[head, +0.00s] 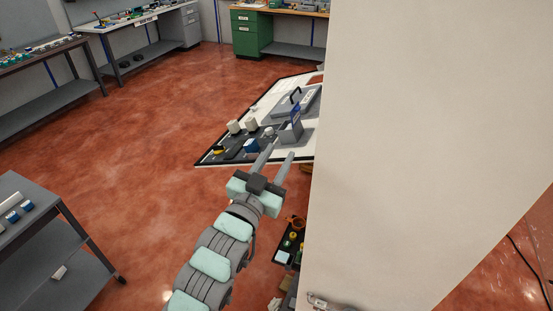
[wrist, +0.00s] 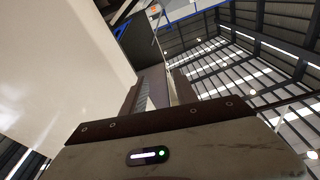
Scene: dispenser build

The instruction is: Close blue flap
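The blue flap (head: 296,112) shows in the head view as a small upright blue piece on top of a grey box-shaped dispenser (head: 288,133) on the white and black board. My gripper (head: 279,156) is in front of and just below this dispenser, with its two grey fingers apart and nothing seen between them. I cannot tell whether a finger touches the dispenser. In the wrist view, a dark panel with blue edges (wrist: 121,31) shows above the fingers; I cannot tell whether it is the flap.
A large pale wall-like block (head: 430,130) fills the right of the head view and hides part of the board. Small blocks, including a blue one (head: 250,146), lie left of the dispenser. A dark shelf with small parts (head: 290,242) is below.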

